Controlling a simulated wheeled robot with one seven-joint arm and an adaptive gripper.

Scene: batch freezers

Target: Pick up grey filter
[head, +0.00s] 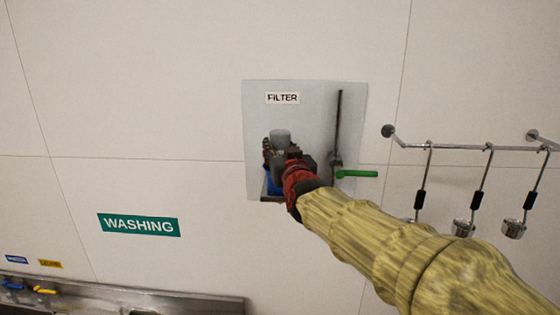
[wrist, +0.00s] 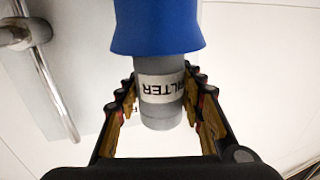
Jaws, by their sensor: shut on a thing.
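The grey filter (wrist: 160,115) is a short cylinder with a white label reading FILTER, upside down in the wrist view. In the head view its grey top (head: 280,135) shows above my gripper (head: 284,156). The fingers of my gripper, also in the wrist view (wrist: 160,80), stand on both sides of the filter and are shut on it. A blue holder (wrist: 158,28) adjoins one end of the filter; a bit of this blue part shows below my gripper in the head view (head: 271,186). Whether filter and holder are still joined cannot be told.
A grey wall panel (head: 310,110) labelled FILTER is behind the filter. A pipe with a green lever (head: 357,174) is close on the right. Ladles (head: 470,200) hang from a rail (head: 460,147) farther right. A metal sink (head: 120,297) is low left.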

